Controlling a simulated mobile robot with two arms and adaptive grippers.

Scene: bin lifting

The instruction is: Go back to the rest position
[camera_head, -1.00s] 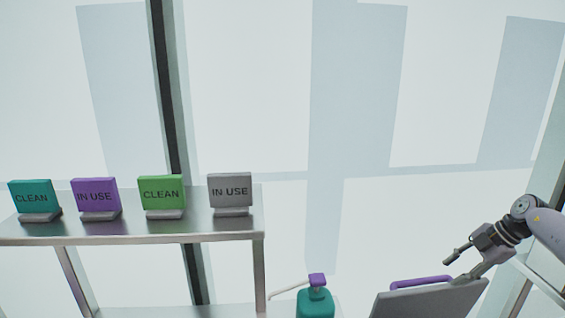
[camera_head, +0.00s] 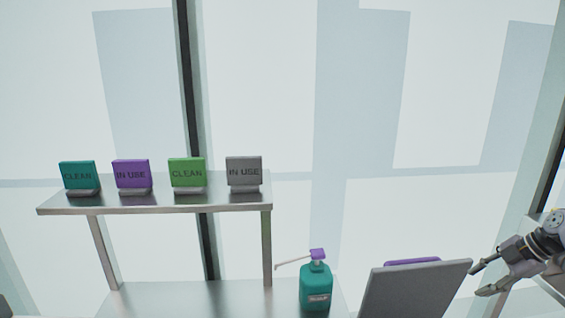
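My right gripper (camera_head: 477,282) is at the lower right, with its two fingers apart and nothing between them. It is just right of a grey panel (camera_head: 412,291) with a purple handle (camera_head: 412,262) behind its top edge. In this view the fingertips lie close to the panel's right edge; I cannot tell if they touch it. The panel's lower part is cut off by the frame. My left gripper does not show.
A metal shelf (camera_head: 160,205) at the left carries several small signs reading CLEAN or IN USE. A teal pump bottle (camera_head: 316,286) with a purple top stands left of the panel. A pale glazed wall fills the back.

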